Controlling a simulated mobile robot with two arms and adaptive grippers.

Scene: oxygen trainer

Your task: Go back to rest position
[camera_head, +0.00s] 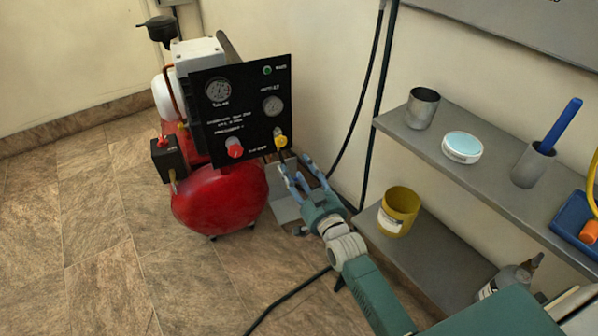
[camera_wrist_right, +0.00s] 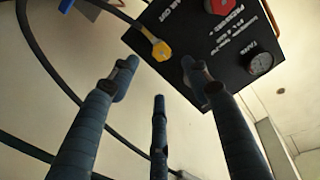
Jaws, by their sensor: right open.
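My right gripper (camera_head: 292,180) is open and empty, just below and to the right of the black control panel (camera_head: 243,104). In the right wrist view my right gripper's fingers (camera_wrist_right: 158,85) are spread, with the yellow knob (camera_wrist_right: 161,50) beyond them. In the head view the yellow knob (camera_head: 280,141) is at the panel's lower right, close to the fingertips, with a small gap that I cannot measure. The red knob (camera_head: 234,148) is left of it. The panel is mounted on a red compressor (camera_head: 222,197). My left gripper is not in view.
Grey shelves (camera_head: 455,165) stand at the right with a metal cup (camera_head: 422,108), a white tin (camera_head: 462,148), a yellow cup (camera_head: 398,211) and a blue-handled tool (camera_head: 558,125). Dark hoses (camera_head: 352,140) run along the wall. The tiled floor (camera_head: 85,235) at the left is clear.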

